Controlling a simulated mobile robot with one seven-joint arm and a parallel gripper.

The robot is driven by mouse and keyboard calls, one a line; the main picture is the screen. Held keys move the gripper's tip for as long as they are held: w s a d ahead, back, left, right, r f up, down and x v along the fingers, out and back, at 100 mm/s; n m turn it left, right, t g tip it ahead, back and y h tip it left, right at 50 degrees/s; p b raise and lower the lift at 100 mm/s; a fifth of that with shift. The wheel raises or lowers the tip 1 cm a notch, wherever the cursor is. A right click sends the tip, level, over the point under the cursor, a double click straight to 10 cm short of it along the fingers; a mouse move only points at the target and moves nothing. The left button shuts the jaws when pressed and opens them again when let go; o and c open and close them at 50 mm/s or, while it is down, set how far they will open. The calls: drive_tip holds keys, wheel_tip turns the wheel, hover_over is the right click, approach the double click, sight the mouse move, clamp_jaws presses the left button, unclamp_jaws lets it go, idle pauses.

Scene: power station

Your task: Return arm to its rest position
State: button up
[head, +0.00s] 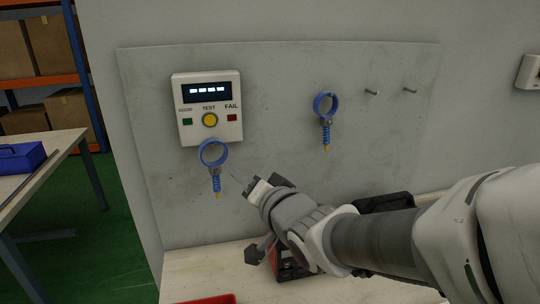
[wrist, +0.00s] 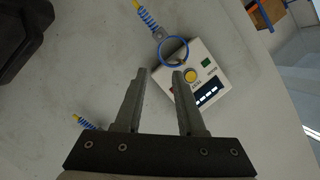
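My arm reaches in from the right in the head view, with my gripper (head: 250,184) in front of the grey panel (head: 275,110), right of the nearer blue ring. In the wrist view my gripper (wrist: 163,73) has its two fingers apart with nothing between them. Past the fingertips are the white tester box (wrist: 208,72) and a blue ring (wrist: 173,50) with a coiled strap. In the head view the tester box (head: 207,107) has a lit display and a yellow button. That blue ring (head: 214,153) hangs just below it, apart from my gripper.
A second blue ring (head: 326,104) hangs right of the box, near two bare pegs (head: 372,92). A light worktop (head: 205,280) below carries dark and red items, partly hidden by my arm. A side table (head: 40,165) holds a blue case (head: 22,157). Shelves with boxes stand at far left.

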drive_tip(key=s+d+r+g+h+p, duration=0.1)
drive_tip(key=s+d+h+p, duration=0.2)
drive_tip(key=d, duration=0.4)
drive_tip(key=s+d+r+g+h+p, duration=0.2)
drive_tip(key=s+d+h, duration=0.2)
drive_tip(key=d, duration=0.4)
drive_tip(key=s+d+n+g+p, duration=0.3)
drive_tip(key=s+d+g+p, duration=0.1)
drive_tip(key=s, duration=0.8)
drive_tip(key=shift+d+r+g+h, duration=0.2)
drive_tip(key=shift+r+g+h, duration=0.15)
drive_tip(key=shift+g, duration=0.15)
